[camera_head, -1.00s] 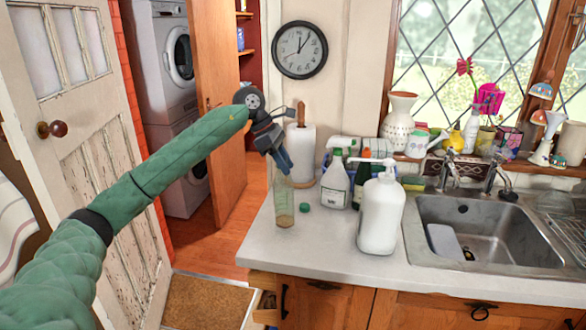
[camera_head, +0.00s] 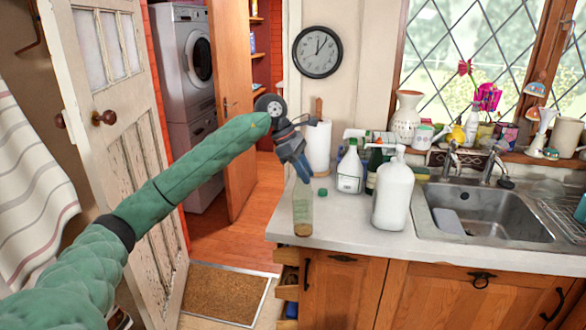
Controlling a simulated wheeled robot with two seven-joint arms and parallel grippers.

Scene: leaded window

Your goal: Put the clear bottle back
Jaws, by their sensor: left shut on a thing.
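The clear bottle (camera_head: 303,212) is upright at the left end of the pale worktop (camera_head: 340,222), with a little brownish stuff at its bottom. My left gripper (camera_head: 303,174) comes down from above and is shut on the top of the bottle. The fingers hide the bottle's neck. I cannot tell whether its base touches the worktop or is just above it. My right gripper does not show.
A green cap (camera_head: 322,192) lies behind the bottle. A paper towel roll (camera_head: 317,147), a white spray bottle (camera_head: 350,170) and a large white pump bottle (camera_head: 393,195) stand to the right. The sink (camera_head: 480,215) is farther right. The worktop's left edge is close to the bottle.

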